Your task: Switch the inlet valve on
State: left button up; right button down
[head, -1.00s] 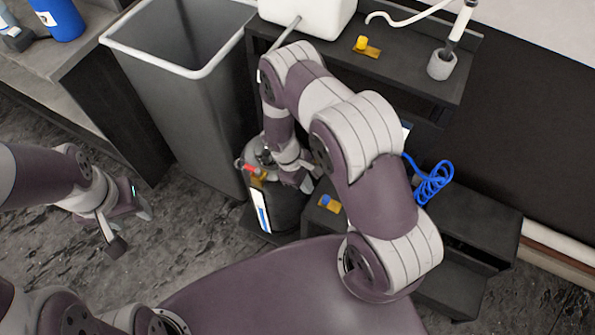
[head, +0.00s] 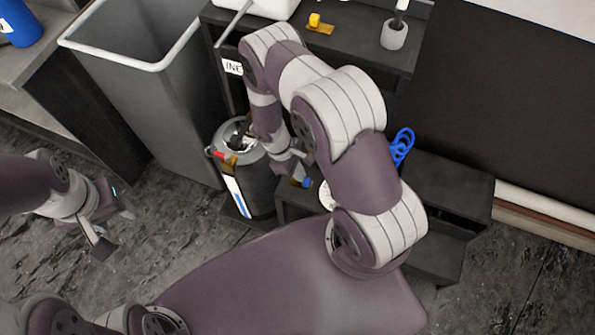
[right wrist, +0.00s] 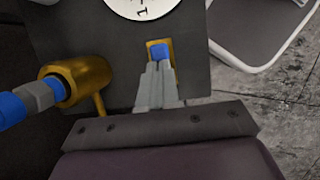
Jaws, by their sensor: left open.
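A small blue lever in a brass slot (right wrist: 159,52) sits on a dark panel in the right wrist view. A blue lever on a brass plate (head: 305,182) also shows in the head view, on the low black stand. I cannot tell for certain that it is the inlet valve. My right gripper (right wrist: 158,72) has its grey fingers together, with the tips right at the blue lever; contact is unclear. In the head view my right gripper (head: 287,160) is partly hidden by its own arm. My left gripper (head: 112,232) is open and empty above the floor.
A brass fitting with a blue hose end (right wrist: 75,82) is beside the lever. A white dial (right wrist: 145,6) is cut off above. A grey tank (head: 258,180) with a red-handled top stands left of the stand. A grey bin (head: 150,90) is behind.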

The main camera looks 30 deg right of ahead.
jog(key=shift+w+a+f, duration=0.1)
jog(key=shift+a+f, duration=0.05)
jog(key=shift+a, duration=0.15)
pick_arm(q)
jog(key=shift+w+a, duration=0.25)
jog(key=shift+w, duration=0.1)
pick_arm(e)
jog(key=v, duration=1.3)
jog(key=shift+d, duration=0.15)
